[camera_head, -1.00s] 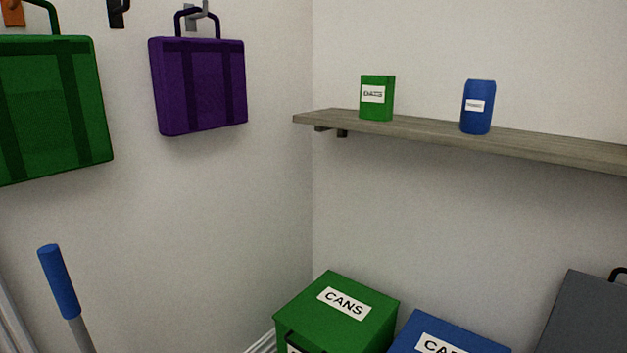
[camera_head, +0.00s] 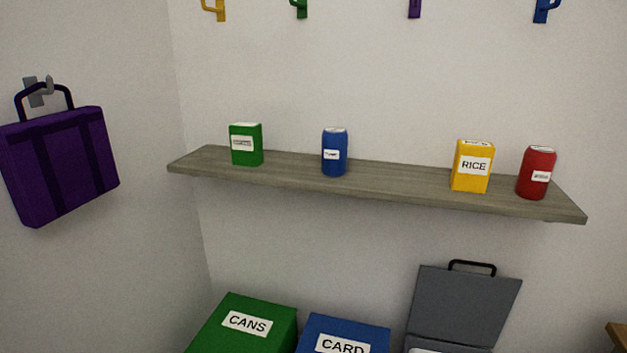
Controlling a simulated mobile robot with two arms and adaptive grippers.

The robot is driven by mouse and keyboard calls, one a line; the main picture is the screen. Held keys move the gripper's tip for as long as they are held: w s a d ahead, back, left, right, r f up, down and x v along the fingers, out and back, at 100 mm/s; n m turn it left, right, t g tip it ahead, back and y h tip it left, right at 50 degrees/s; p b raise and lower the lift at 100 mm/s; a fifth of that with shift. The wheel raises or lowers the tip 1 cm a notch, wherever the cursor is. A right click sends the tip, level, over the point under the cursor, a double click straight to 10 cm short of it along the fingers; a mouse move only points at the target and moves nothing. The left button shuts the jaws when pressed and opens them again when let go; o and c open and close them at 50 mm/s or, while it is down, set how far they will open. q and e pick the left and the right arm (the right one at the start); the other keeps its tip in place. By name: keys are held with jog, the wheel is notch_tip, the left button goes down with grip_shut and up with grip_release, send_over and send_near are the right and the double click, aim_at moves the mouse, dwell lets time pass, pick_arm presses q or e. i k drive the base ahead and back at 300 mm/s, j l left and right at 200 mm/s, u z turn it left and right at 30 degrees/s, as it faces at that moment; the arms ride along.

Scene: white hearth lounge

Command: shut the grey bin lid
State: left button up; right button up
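The grey bin lid (camera_head: 463,303) stands raised, leaning back near the wall at the lower right of the head view. A black handle (camera_head: 472,265) sits on its upper edge. The grey bin (camera_head: 440,344) below it shows only at its top, cut off by the bottom edge of the picture. Neither of my grippers is in view.
Left of the grey bin stand a blue bin (camera_head: 343,330) labelled CARD and a green bin (camera_head: 243,325) labelled CANS, both shut. A wall shelf (camera_head: 400,185) above holds several packages and cans. A purple bag (camera_head: 62,170) hangs at left. A wooden edge (camera_head: 618,333) shows at lower right.

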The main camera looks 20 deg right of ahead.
aim_at(464, 307)
jog(key=z, duration=1.7)
